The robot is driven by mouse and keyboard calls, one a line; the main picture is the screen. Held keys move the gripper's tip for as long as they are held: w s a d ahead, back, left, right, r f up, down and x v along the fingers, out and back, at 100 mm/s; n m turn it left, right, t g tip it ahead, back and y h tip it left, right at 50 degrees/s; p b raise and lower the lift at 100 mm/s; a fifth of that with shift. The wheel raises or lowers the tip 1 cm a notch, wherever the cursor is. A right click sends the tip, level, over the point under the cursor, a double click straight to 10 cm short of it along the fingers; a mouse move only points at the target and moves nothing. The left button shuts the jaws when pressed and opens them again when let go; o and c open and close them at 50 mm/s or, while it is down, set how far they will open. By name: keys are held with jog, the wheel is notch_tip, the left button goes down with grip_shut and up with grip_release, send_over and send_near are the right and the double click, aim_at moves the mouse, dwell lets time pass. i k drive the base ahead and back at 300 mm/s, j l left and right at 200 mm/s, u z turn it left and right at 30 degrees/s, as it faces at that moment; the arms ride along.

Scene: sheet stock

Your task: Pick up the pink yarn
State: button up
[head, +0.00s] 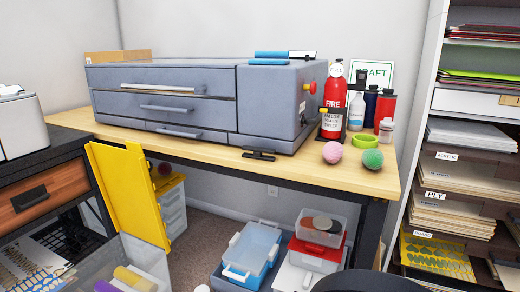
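The pink yarn (333,152) is a small round ball on the wooden table (330,178), near its front right edge. It sits in front of the red fire extinguisher and to the left of a green ball (373,158), with a small gap between them. Nothing covers the pink yarn in the head view. My gripper is not in view.
A large grey machine (180,100) fills the table's left and middle. Behind the yarn stand the extinguisher (333,103), a yellow-green ring (364,140) and bottles (385,108). Bins (250,250) lie below; a shelf (455,167) stands right. A flat black object (258,155) lies left.

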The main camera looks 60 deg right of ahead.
aim_at(333, 152)
jog(key=z, duration=2.4)
